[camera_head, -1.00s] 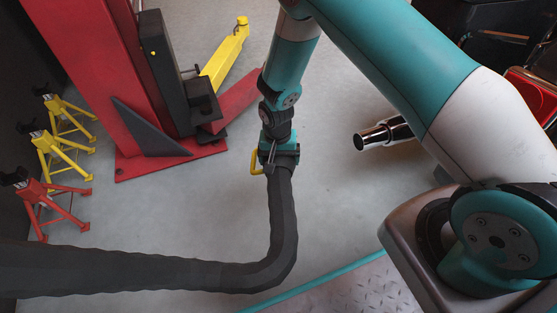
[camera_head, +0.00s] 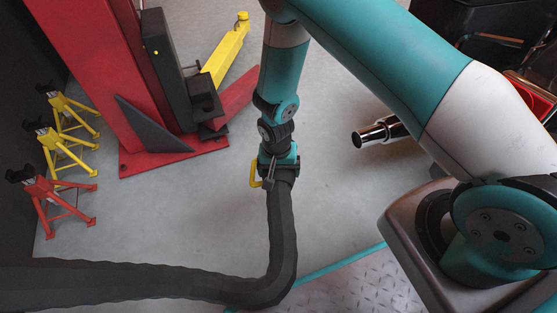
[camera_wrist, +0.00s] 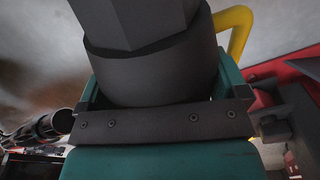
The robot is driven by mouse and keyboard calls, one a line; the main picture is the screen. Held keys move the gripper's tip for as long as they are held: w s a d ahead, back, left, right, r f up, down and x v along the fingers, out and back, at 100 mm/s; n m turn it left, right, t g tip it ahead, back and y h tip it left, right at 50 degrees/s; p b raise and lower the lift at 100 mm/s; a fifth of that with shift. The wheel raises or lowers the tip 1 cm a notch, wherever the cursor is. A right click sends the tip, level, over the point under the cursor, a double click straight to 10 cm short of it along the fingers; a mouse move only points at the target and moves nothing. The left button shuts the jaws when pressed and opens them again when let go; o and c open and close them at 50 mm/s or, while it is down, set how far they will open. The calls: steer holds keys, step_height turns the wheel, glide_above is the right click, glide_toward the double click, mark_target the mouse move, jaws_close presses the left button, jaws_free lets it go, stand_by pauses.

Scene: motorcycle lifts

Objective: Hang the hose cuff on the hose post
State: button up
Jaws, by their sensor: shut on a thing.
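The hose cuff (camera_wrist: 150,72) is a dark grey ring at the end of a thick dark hose (camera_head: 283,235). My gripper (camera_head: 277,172) is shut on the cuff, and the hose hangs from it, then bends left along the floor. In the wrist view my gripper (camera_wrist: 165,125) fills the lower middle, with the cuff between its jaws. A yellow handle (camera_head: 254,174) sticks out at the left of the cuff; it also shows in the wrist view (camera_wrist: 237,28). I cannot make out a hose post in these views.
A red lift column (camera_head: 95,65) with a yellow arm (camera_head: 228,50) stands at the back left. Several axle stands (camera_head: 62,145) stand at the left. A chrome exhaust pipe (camera_head: 375,133) points in from the right. Grey floor is open between them.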

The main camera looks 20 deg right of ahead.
mark_target(280, 178)
steer(key=s+a+p, duration=0.3)
steer(key=s+a, duration=0.1)
steer(key=s, duration=0.5)
steer(key=shift+s, duration=0.35)
steer(key=shift+w+a+r, duration=0.1)
steer(key=shift+r, duration=0.1)
stand_by(0.5)
